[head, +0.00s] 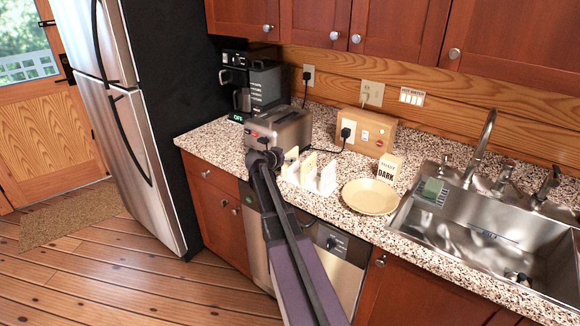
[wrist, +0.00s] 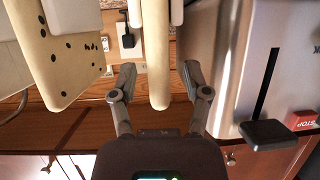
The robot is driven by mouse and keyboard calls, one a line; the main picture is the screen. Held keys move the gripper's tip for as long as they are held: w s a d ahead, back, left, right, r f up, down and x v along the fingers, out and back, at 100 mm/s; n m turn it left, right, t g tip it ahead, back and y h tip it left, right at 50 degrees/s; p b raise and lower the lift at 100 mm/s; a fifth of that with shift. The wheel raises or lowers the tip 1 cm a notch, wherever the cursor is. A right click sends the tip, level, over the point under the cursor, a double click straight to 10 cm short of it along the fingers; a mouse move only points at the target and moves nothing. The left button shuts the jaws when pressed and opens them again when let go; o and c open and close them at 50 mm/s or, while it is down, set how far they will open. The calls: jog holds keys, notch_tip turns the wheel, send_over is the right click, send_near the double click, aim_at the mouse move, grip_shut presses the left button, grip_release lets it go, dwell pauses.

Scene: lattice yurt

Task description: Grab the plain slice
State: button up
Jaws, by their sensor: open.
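A slice seen edge-on (wrist: 155,60) stands between the two fingers of my gripper (wrist: 158,80) in the wrist view. Its visible edge is pale and unmarked; its faces are hidden. My gripper is open, with a finger on each side and gaps to the slice. A slice with dark spots (wrist: 62,65) stands to its left. In the head view, upright pale slices stand in a white rack: a left slice (head: 291,158), a middle slice (head: 308,163) and a whiter right one (head: 328,179). My gripper is at the rack's left end there, mostly hidden by my arm.
The toaster (head: 280,127) stands close to the rack; its lever (wrist: 268,133) is right of my gripper in the wrist view. A tan plate (head: 370,197), a sign reading DARK (head: 388,168) and a sink (head: 480,245) lie to the right.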

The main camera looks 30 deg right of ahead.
jog(key=shift+w+d+f, duration=0.2)
jog(key=shift+d, duration=0.15)
dwell(0.3)
grip_shut()
